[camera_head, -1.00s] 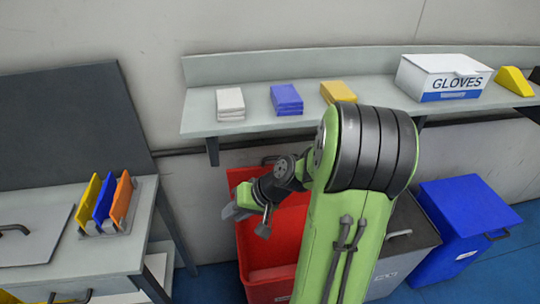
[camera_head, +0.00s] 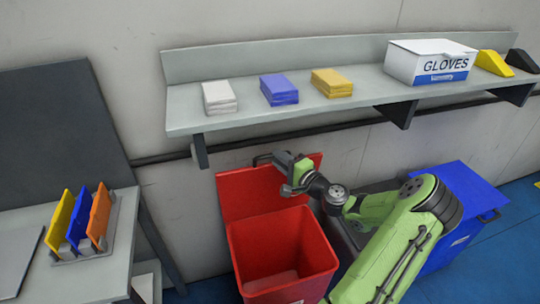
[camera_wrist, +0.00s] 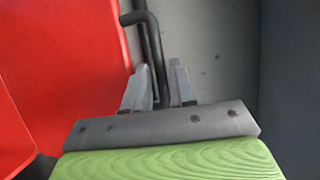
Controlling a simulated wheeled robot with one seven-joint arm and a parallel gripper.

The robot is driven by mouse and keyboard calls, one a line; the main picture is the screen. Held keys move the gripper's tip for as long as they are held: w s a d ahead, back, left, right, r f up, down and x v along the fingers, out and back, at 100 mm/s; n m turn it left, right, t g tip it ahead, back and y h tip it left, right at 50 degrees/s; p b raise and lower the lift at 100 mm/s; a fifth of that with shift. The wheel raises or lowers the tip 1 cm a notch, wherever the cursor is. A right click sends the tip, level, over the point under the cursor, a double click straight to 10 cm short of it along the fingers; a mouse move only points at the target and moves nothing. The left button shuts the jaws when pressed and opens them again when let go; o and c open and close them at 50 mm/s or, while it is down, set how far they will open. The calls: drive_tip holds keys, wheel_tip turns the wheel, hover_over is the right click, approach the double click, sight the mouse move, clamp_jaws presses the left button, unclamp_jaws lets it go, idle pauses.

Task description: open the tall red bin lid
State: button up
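The red bin (camera_head: 282,258) stands open below the shelf, and I see into its inside. Its red lid (camera_head: 240,192) is tilted up behind the opening, near the wall. A dark handle (camera_head: 263,158) sits at the lid's top edge. My gripper (camera_head: 286,170) is at the lid's upper right part. In the wrist view the fingers (camera_wrist: 161,82) stand a small gap apart, with the dark handle (camera_wrist: 148,40) running down between them. The red lid (camera_wrist: 70,70) fills the left side there. Whether the fingers press on the handle cannot be told.
A wall shelf (camera_head: 225,121) runs above the bin with packets and a white GLOVES box (camera_head: 430,62). A blue bin (camera_head: 462,195) stands to the right, partly behind my arm. A grey table (camera_head: 112,278) with coloured folders (camera_head: 100,215) is at the left.

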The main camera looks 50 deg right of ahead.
sight(270, 163)
drive_tip(key=w, duration=0.5)
drive_tip(key=shift+d, duration=0.25)
drive_tip(key=shift+c, duration=0.4)
clamp_jaws()
